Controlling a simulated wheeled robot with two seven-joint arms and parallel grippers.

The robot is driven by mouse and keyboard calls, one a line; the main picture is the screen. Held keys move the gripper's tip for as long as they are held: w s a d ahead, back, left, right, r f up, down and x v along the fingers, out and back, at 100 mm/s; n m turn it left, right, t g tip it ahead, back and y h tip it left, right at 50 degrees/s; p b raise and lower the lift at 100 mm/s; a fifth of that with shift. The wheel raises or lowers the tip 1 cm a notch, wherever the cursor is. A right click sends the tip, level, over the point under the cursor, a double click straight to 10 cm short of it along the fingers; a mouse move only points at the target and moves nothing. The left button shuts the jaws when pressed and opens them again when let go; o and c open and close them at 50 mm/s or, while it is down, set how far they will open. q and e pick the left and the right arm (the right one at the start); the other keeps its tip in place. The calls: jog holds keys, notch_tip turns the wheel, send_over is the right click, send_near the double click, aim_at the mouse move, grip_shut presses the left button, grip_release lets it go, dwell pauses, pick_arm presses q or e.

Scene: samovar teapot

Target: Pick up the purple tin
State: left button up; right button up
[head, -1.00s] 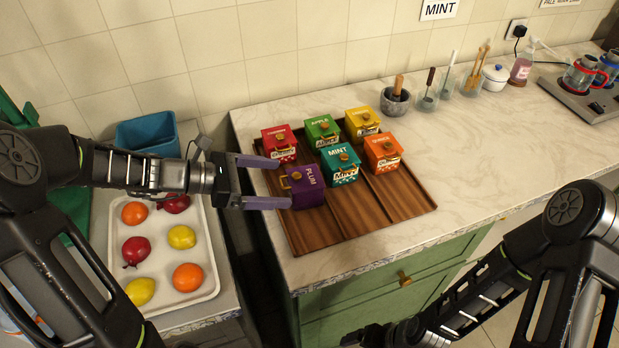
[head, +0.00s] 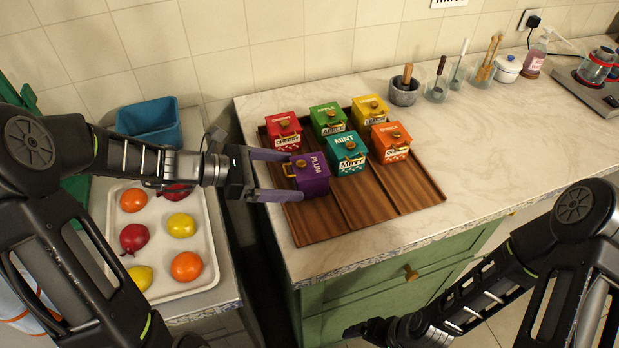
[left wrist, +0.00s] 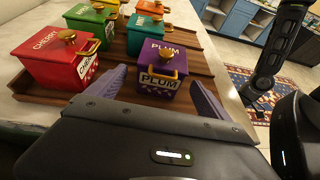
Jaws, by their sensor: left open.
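The purple tin (head: 311,177), labelled PLUM, stands upright at the front left of the wooden tray (head: 413,197). It has a gold knob and a gold handle facing my left gripper. My left gripper (head: 290,176) is open, with its purple fingers reaching toward the tin, one on the far side and one on the near side. In the left wrist view the purple tin (left wrist: 160,77) shows between and just beyond the fingertips (left wrist: 157,92). Contact cannot be told. My right arm shows at the lower right; its gripper is not clearly visible.
The red cherry tin (head: 284,132) stands close behind the far finger. The teal mint tin (head: 346,155) is right beside the purple tin. Green (head: 328,120), yellow (head: 370,110) and orange (head: 391,143) tins stand behind and right. A white fruit tray (head: 206,287) lies left.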

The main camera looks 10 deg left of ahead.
aim_at(310, 178)
pick_arm(q)
jog(key=shift+w+d+f, duration=0.25)
jog(key=shift+d, duration=0.25)
jog(key=x, duration=0.5)
jog(key=shift+f+p, duration=0.1)
jog(key=shift+p, duration=0.25)
jog(key=shift+c, duration=0.3)
grip_shut()
dwell(0.7)
